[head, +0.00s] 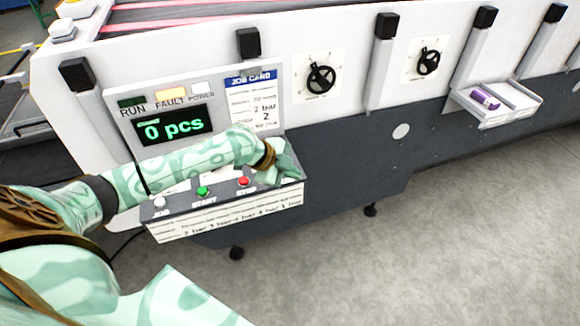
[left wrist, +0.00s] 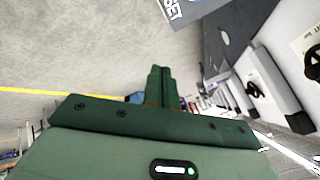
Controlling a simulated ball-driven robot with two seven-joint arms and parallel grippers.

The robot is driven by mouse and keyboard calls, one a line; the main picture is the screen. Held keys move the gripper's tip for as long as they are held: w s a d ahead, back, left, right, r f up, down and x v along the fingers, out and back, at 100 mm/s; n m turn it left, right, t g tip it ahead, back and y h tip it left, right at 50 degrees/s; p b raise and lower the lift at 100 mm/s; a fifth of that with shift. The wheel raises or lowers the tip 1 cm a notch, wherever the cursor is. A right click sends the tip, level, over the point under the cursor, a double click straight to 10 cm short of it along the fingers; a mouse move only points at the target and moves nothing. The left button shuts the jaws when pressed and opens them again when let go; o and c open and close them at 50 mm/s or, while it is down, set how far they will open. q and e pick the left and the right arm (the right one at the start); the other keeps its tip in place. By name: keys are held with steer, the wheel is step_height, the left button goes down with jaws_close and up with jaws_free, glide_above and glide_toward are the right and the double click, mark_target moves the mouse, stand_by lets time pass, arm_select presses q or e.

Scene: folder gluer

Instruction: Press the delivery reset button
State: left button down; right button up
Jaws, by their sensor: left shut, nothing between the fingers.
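The control panel (head: 180,208) has a grey sloped top with a white JOG button (head: 159,202), a green START button (head: 202,191) and a red STOP button (head: 243,181). My left gripper (head: 290,172) is over the right end of this top, right of STOP, and is shut and empty. It covers that end, so no reset button shows in the head view. In the left wrist view the closed fingers (left wrist: 160,75) point up the picture. A label part reading "SET" (left wrist: 172,10) shows at the top edge; I cannot tell whether the fingers touch anything. My right gripper is not in view.
A green display (head: 174,129) reads 0 pcs, beside a job card (head: 252,103). Two black handwheels (head: 321,79) (head: 428,62) are on the white machine side. A small tray (head: 510,103) holds a purple item (head: 485,99). The floor (head: 430,240) in front is clear.

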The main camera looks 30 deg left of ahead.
arm_select(q)
steer(key=w+a+r+t, duration=0.1)
steer(key=w+a+r, duration=0.3)
steer(key=a, duration=0.3)
steer(key=shift+w+r+n, duration=0.25)
steer(key=shift+r+n, duration=0.05)
steer(key=shift+r, duration=0.55)
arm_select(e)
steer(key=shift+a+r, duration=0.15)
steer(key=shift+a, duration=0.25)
arm_select(q)
steer(key=shift+a, duration=0.2)
steer(key=shift+f, duration=0.15)
step_height(320, 180, down, 8)
steer(key=b, duration=0.6)
steer(key=shift+d, duration=0.1)
steer(key=shift+f+b, duration=0.3)
steer(key=shift+b, duration=0.25)
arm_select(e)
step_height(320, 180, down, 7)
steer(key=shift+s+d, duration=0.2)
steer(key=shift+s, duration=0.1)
